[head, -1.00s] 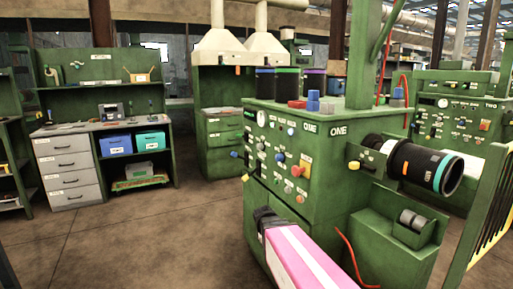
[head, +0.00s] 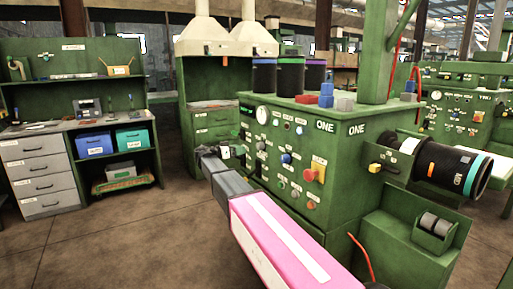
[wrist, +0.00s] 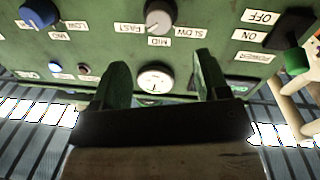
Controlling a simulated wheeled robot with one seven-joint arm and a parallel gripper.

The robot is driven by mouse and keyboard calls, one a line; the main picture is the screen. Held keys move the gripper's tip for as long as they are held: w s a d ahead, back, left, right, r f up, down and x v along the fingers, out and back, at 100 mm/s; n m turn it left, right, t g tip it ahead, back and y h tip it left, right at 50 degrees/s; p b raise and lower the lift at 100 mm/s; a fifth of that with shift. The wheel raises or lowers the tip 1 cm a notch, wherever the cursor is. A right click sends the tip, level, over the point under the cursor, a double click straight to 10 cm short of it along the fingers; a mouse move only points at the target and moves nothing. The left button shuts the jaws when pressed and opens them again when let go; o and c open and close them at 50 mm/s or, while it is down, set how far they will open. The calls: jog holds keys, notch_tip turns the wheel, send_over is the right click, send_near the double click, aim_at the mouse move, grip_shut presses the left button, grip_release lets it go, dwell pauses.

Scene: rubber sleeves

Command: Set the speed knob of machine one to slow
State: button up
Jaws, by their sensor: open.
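Machine one (head: 345,168) is a green cabinet marked ONE, with a control panel on its left-hand face. In the wrist view, the panel appears upside down. The grey speed knob (wrist: 160,14) is at the top centre, among labels reading SLOW, MID and FAST. I cannot tell its pointer's setting clearly. My gripper (wrist: 160,60) is open and empty; its two dark green fingers are below the knob in the picture, to either side, and appear apart from it. In the head view, my gripper (head: 228,152) is at the panel's left edge and hides part of the panel.
Near the speed knob are a white round gauge (wrist: 155,78), a blue knob (wrist: 38,14) and a black ON/OFF switch (wrist: 292,28). A red button (head: 310,176) sits lower on the panel. A workbench (head: 50,178) stands left; floor between is clear.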

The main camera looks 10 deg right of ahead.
aim_at(258, 146)
jog(key=x, duration=1)
jog(key=shift+d+f, duration=0.1)
jog(key=shift+d, duration=0.05)
jog(key=c, duration=0.9)
